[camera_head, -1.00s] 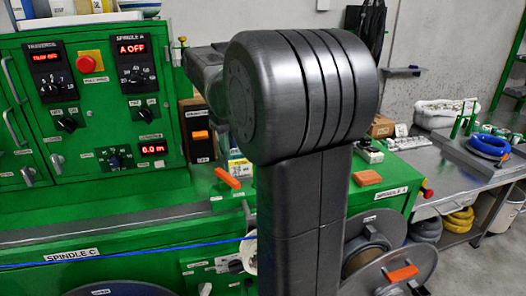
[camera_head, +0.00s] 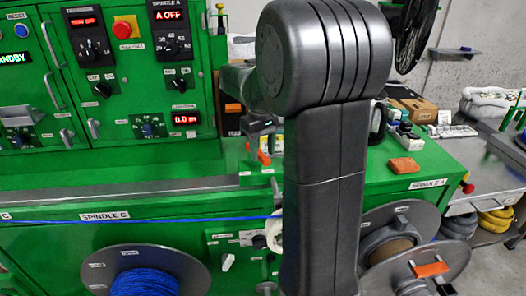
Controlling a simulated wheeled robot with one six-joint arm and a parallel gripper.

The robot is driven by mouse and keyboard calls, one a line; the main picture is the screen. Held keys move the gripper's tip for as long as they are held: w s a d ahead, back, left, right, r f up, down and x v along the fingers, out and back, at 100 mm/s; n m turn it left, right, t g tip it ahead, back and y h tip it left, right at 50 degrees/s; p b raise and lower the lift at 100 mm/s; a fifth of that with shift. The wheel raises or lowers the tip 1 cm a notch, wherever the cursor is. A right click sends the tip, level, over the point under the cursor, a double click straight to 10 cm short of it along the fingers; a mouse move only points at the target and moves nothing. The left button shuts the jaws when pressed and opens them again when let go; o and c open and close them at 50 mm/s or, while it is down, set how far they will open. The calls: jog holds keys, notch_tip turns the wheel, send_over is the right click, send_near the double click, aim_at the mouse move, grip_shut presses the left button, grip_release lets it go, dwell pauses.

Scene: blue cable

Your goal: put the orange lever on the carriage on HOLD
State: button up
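The orange lever (camera_head: 264,158) is on the carriage behind the green bench's front, just left of my upright arm link. Only a small part of it shows. My gripper (camera_head: 262,143) is small and dark in the head view, pointing down right at the lever and overlapping it. I cannot tell whether its fingers touch the lever or whether they are open or shut. The carriage itself and the HOLD marking are mostly hidden behind my arm or too small to read.
A blue cable (camera_head: 150,221) runs across the front to a white roller (camera_head: 274,235). A spool of blue cable (camera_head: 145,282) is below. The control panel (camera_head: 110,80) stands behind left. An orange block (camera_head: 405,165) lies on the bench right of my arm.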

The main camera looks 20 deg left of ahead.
jog(key=shift+f, duration=0.55)
grip_shut()
jog(key=shift+s+m, duration=0.15)
jog(key=shift+m, duration=0.15)
jog(key=m+p, duration=0.1)
jog(key=m, duration=0.1)
jog(key=s+a+m+p, duration=0.1)
jog(key=m, duration=0.1)
jog(key=shift+a+r+m, duration=0.1)
jog(key=shift+a+m, duration=0.1)
jog(key=shift+m, duration=0.1)
jog(key=shift+s+a+m+p, duration=0.1)
jog(key=shift+a+m+p, duration=0.2)
jog(key=shift+m, duration=0.6)
jog(key=shift+s+a+m+p, duration=0.2)
jog(key=shift+a+m, duration=0.15)
jog(key=shift+m, duration=0.55)
jog(key=shift+s+a+m+p, duration=0.1)
jog(key=shift+a+m+p, duration=0.2)
jog(key=shift+m, duration=0.6)
